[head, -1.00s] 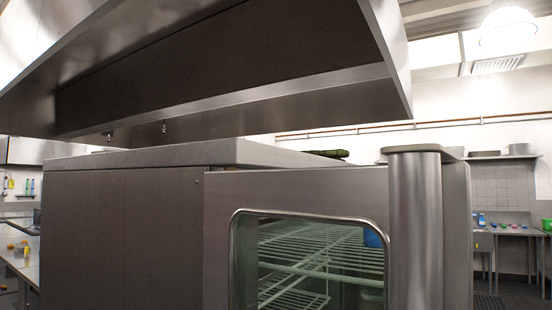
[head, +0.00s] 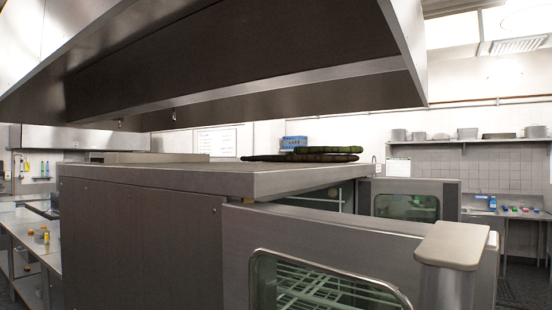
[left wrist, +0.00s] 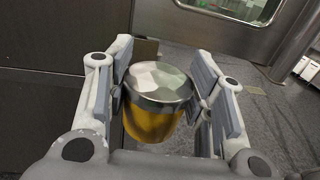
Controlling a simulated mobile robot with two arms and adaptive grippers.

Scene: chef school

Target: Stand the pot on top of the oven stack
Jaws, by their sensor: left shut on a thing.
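The pot (left wrist: 152,118) shows in the left wrist view as a round vessel with a shiny steel top and a yellow-orange lower body. My left gripper (left wrist: 164,75) is shut on it, with one finger on each side, and holds it above the dark floor. In the head view the oven stack (head: 140,225) is a big steel block with a flat top. Its door, with a glass window and a thick handle, is at the front right. The pot and both grippers are outside the head view.
Flat dark green-brown things (head: 305,155) lie on the far right part of the oven top; the nearer top is bare. A large steel hood (head: 240,85) hangs low above it. A shelf with pans (head: 498,136) is on the back wall.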

